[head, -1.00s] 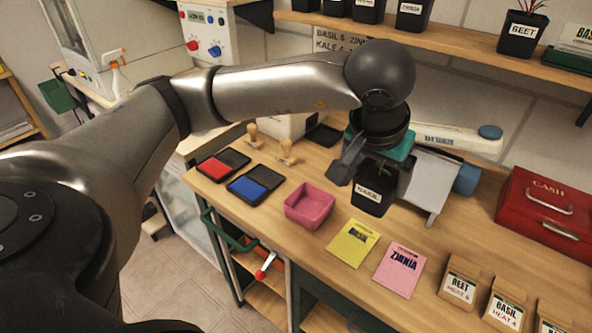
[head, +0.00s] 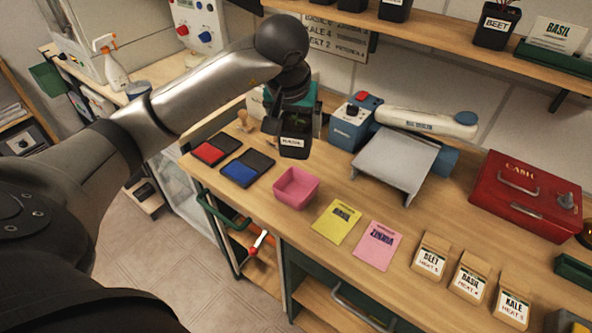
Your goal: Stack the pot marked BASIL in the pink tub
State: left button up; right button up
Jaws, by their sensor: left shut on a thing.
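A small black pot (head: 294,150) with a white label hangs from my left gripper (head: 284,122). The gripper is shut on it. The label's lettering is blurred; it may read BASIL, but I cannot be sure. A dark plant top shows at the pot's rim, partly hidden by the gripper. The pink tub (head: 293,198) stands on the wooden counter, and I see nothing in it. The pot appears upright, just above the tub's far edge in the picture and apart from it. Its exact height is hard to tell. My right gripper is not in view.
Red (head: 211,153) and blue (head: 242,172) ink pads lie left of the tub. Yellow (head: 336,222) and pink (head: 377,246) seed packets lie to its right. A blue sealer (head: 350,127), grey stand (head: 393,160) and red cash box (head: 525,200) stand farther right.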

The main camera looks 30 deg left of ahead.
aim_at(293, 155)
pick_arm(q)
jog(key=shift+f, duration=5.85)
jog(key=shift+f+b, duration=0.1)
jog(key=shift+b, duration=0.2)
jog(key=shift+f+b, duration=0.3)
jog(key=o, duration=1.3)
jog(key=shift+r, duration=0.1)
jog(key=shift+r+p, duration=0.25)
jog(key=shift+p, duration=0.1)
jog(key=p+v, duration=0.1)
jog(key=v, duration=1.1)
